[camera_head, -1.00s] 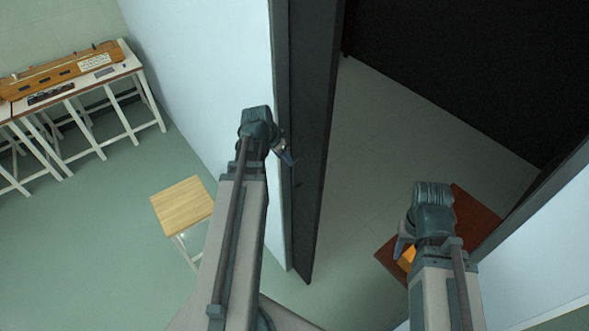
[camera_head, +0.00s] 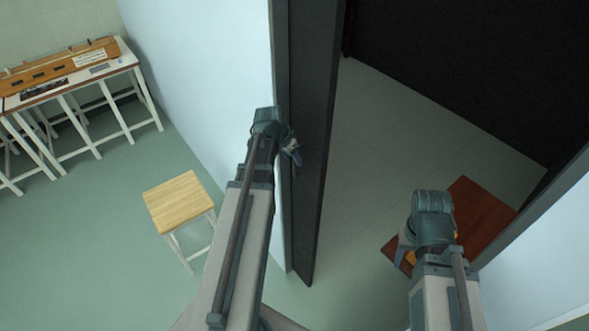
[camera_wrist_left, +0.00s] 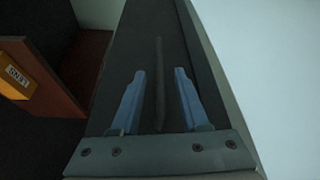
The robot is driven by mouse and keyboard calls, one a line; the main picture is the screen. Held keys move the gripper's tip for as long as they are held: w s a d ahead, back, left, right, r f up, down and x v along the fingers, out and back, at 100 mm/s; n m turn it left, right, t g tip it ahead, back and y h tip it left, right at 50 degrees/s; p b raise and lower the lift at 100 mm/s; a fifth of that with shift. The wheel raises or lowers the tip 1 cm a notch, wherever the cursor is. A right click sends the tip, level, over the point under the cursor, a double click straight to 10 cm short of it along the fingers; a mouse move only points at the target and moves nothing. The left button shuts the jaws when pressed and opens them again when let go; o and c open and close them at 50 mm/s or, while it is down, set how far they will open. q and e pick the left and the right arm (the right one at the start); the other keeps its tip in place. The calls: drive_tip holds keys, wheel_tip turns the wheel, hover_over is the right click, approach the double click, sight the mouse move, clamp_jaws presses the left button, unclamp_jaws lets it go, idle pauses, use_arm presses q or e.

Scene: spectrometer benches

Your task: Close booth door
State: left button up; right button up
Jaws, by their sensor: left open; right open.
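The booth door (camera_head: 316,140) is a dark, tall panel that stands open at the middle of the head view, beside a pale wall. In the left wrist view the dark door face (camera_wrist_left: 125,60) fills the middle, with a thin dark vertical bar (camera_wrist_left: 159,80), which looks like its handle. My left gripper (camera_head: 293,152) is at the door's face; in the wrist view its two fingers (camera_wrist_left: 160,98) are apart, one on each side of the bar. I cannot tell whether they touch it. My right gripper (camera_head: 402,252) is by the doorway, its fingers mostly hidden by the wrist.
A brown wooden table (camera_head: 477,215) stands inside the booth, right of my right arm, with an orange box (camera_wrist_left: 18,82) labelled LENS. A wooden stool (camera_head: 178,200) and a bench with an instrument (camera_head: 60,68) stand left. The booth floor between is clear.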

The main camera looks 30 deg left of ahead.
use_arm(q)
drive_tip(key=shift+b+x, duration=0.85)
drive_tip(key=shift+x, duration=0.6)
use_arm(e)
wheel_tip(320, 180, down, 3)
drive_tip(key=shift+r, duration=0.15)
use_arm(q)
clamp_jaws()
